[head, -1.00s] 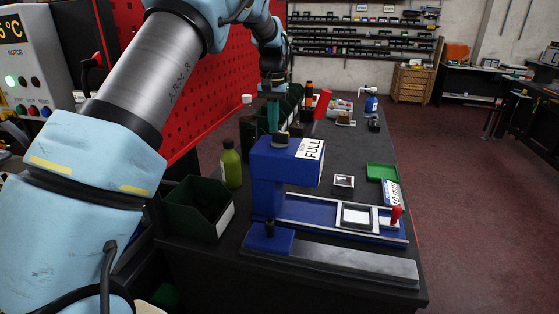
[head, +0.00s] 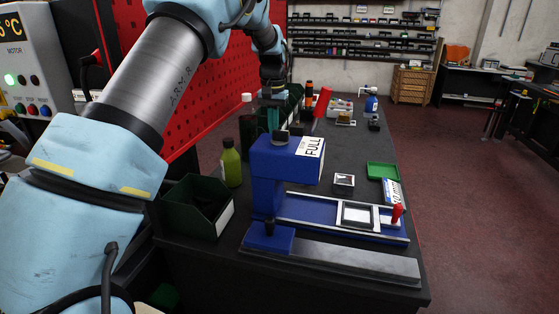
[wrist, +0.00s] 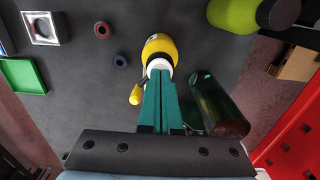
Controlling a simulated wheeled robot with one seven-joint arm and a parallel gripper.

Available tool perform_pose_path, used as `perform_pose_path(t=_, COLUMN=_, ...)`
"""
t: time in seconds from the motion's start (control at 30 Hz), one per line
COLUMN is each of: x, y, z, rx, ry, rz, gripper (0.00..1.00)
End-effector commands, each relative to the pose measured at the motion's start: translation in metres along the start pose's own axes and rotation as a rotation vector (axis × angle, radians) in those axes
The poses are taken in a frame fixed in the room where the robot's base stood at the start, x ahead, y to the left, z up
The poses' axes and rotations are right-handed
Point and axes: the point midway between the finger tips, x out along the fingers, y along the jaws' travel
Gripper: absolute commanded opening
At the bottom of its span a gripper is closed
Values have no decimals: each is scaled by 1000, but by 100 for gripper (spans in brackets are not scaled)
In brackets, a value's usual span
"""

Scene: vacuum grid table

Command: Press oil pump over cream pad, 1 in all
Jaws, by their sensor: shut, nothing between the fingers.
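My gripper (head: 272,118) is shut, its teal fingers pointing down behind the blue press. In the wrist view the closed fingers (wrist: 160,105) overlap the white collar of a yellow pump-like object (wrist: 158,48) with a yellow spout (wrist: 135,95). This looks like the oil pump; contact cannot be judged. It is hidden behind the press in the head view. A small silver-framed square (head: 344,181) with a pale centre lies on the table, also in the wrist view (wrist: 42,27). I cannot tell whether it is the cream pad.
The blue press (head: 285,160) stands in front of the gripper. A dark green bottle (wrist: 215,105) is close beside the fingers. A lime bottle (head: 231,166), dark green bin (head: 195,212) and green tray (head: 382,171) stand around. A red pegboard (head: 205,90) rises at left.

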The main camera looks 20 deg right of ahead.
Motion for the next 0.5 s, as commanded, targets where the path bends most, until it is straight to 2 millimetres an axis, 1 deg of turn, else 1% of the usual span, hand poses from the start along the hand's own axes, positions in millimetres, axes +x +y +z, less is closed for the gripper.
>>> perform_pose_path(t=0.07, x=5, y=0, z=0, rx=0, ry=-2, rz=0, gripper=0)
perform_pose_path(t=0.27, x=5, y=0, z=0, rx=0, ry=-2, rz=0, gripper=0)
perform_pose_path(t=0.37, x=4, y=0, z=0, rx=0, ry=-3, rz=0, gripper=0)
perform_pose_path(t=0.5, x=-2, y=0, z=0, rx=0, ry=-3, rz=0, gripper=0)
